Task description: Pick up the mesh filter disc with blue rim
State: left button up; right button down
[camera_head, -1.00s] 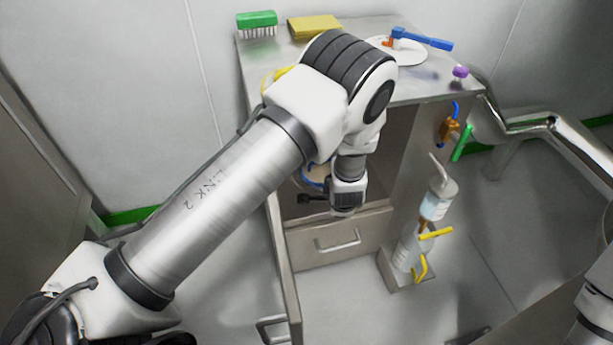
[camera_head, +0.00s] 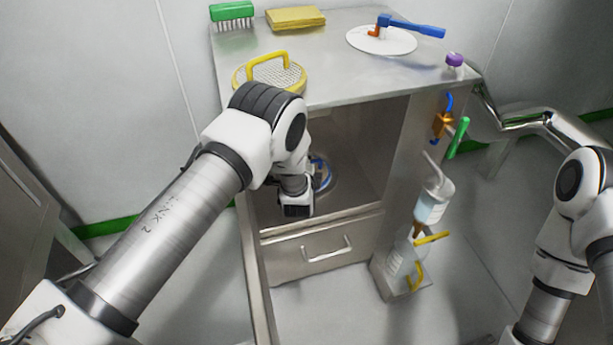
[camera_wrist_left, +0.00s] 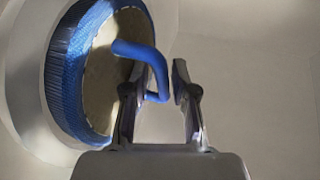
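The blue-rimmed mesh filter disc (camera_wrist_left: 68,75) stands tilted on the left of the left wrist view, with its tan mesh face and a bent blue handle (camera_wrist_left: 150,58). In the head view the disc (camera_head: 323,173) shows partly inside the open cabinet, behind my left wrist. My left gripper (camera_wrist_left: 156,88) is open, with its fingers on either side of the handle; a gap shows between the handle and the right finger. I cannot tell if the left finger touches it. In the head view my left fingers are hidden. My right arm enters at the right edge; its gripper is out of view.
The cabinet top (camera_head: 340,80) holds a yellow-rimmed mesh disc (camera_head: 293,78), a green brush (camera_head: 232,11), a yellow sponge (camera_head: 296,17) and a white disc (camera_head: 362,42) with a blue-handled tool. Bottles (camera_head: 432,207) hang at the cabinet's right side. A drawer (camera_head: 300,255) lies below the opening.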

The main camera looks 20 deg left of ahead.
pick_arm(q)
jog(key=shift+r, duration=0.1)
grip_shut()
